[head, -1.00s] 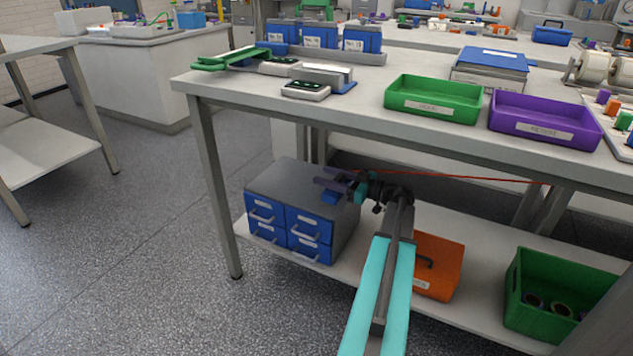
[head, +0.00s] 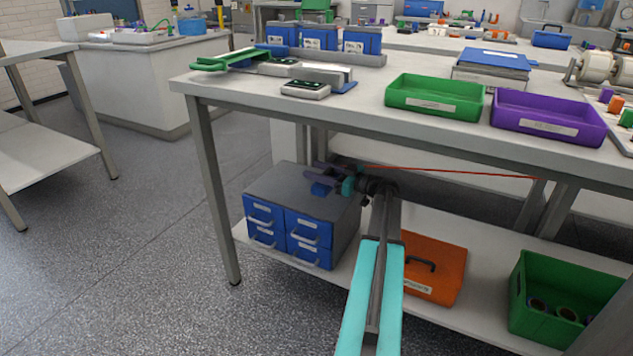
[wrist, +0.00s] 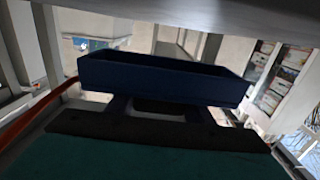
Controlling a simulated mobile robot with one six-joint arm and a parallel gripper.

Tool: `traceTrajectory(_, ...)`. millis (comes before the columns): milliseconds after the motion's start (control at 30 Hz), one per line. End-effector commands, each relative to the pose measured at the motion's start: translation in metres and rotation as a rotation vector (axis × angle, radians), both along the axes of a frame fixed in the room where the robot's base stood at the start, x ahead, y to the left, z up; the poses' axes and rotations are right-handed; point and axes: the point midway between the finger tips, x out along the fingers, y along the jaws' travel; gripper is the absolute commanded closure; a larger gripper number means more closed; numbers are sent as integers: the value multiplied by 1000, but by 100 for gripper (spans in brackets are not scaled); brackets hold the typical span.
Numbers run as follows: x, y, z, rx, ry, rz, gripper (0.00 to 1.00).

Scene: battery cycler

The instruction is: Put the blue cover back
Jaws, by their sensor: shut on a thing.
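My gripper (head: 322,177) is beneath the tabletop, over the drawer cabinet on the lower shelf. It is shut on a blue cover (head: 320,189), which shows only as a small blue piece in the head view. In the wrist view the cover (wrist: 165,76) is a long, dark blue, shallow box shape lying across the front of my gripper (wrist: 158,106). I cannot tell whether the cover touches the cabinet top. On the table, a grey-white device with a dark green strip (head: 304,88) lies near the left end, in front of three blue units (head: 319,38).
The tabletop's underside (wrist: 230,14) is close above. A blue-fronted drawer cabinet (head: 308,231), orange case (head: 442,264) and green crate (head: 560,325) stand on the lower shelf. Green (head: 434,110) and purple (head: 548,133) trays sit on the table. A red line (head: 450,172) runs beneath it.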

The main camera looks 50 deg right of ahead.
Motion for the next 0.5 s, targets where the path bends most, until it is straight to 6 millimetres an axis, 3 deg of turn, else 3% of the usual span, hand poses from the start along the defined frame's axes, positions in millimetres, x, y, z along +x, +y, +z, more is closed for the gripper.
traceTrajectory(233,2,-1,-27,1,-1,0,79)
traceTrajectory(500,2,-1,-35,0,-1,1,79)
